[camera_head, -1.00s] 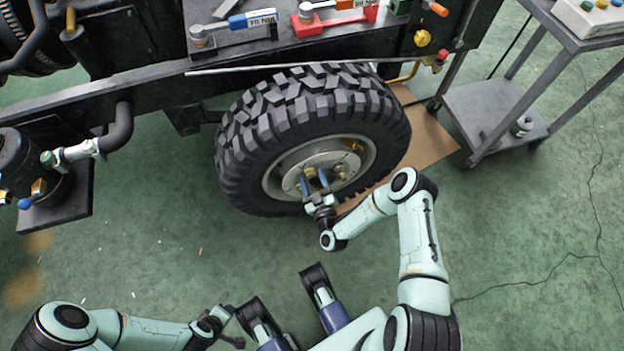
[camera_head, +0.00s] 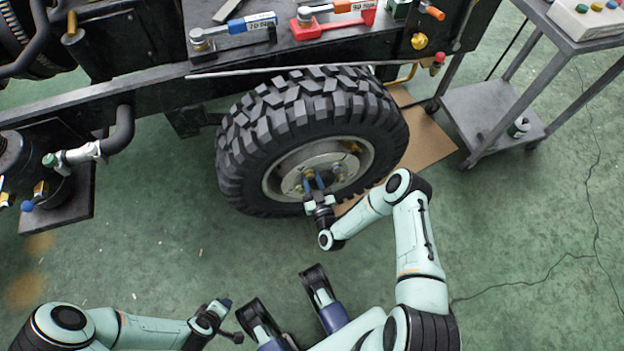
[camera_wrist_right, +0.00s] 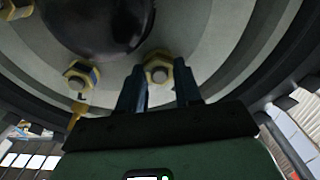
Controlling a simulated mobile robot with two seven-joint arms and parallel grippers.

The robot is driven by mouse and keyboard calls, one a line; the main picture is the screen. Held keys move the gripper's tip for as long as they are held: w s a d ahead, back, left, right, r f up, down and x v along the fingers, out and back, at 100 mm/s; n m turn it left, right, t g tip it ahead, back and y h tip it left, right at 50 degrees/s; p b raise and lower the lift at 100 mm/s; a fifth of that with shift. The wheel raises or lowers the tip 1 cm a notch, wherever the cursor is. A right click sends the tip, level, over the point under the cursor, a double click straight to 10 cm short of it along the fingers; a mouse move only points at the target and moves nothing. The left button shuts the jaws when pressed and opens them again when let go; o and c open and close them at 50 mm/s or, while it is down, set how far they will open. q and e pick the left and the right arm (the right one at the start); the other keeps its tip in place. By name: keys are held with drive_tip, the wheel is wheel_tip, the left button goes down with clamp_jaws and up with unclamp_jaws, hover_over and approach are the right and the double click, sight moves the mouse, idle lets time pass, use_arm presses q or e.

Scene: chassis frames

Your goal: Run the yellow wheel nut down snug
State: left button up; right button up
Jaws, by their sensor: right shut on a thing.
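A yellow wheel nut (camera_wrist_right: 158,70) sits on its stud on the wheel's hub face, between the two blue fingers of my right gripper (camera_wrist_right: 160,88). In the head view my right gripper (camera_head: 314,182) reaches up to the lower part of the hub and is shut on this nut (camera_head: 309,171). The large black tyre (camera_head: 300,110) stands upright around the grey rim. I cannot tell whether the nut touches the hub. My left gripper (camera_head: 232,320) is open and empty, low at the left, away from the wheel.
Other yellow nuts show beside the held one, one to its left (camera_wrist_right: 82,75). A grey cart (camera_head: 500,115) stands at right.

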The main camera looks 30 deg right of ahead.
drive_tip(key=shift+m, duration=0.6)
use_arm(q)
drive_tip(key=shift+d+r, duration=0.1)
drive_tip(key=shift+r, duration=0.2)
use_arm(e)
drive_tip(key=shift+m, duration=0.5)
drive_tip(key=shift+f, duration=0.1)
drive_tip(key=o, duration=1)
drive_tip(key=shift+o, duration=0.2)
use_arm(q)
drive_tip(key=s+d+r+g+h+p, duration=0.1)
drive_tip(key=s+d+r+p, duration=0.1)
drive_tip(key=s, duration=0.3)
drive_tip(key=shift+d+r+p, duration=0.3)
drive_tip(key=shift+r+p, duration=0.45)
use_arm(e)
drive_tip(key=v, duration=1.3)
drive_tip(key=shift+s+a, duration=0.15)
drive_tip(key=shift+s, duration=0.05)
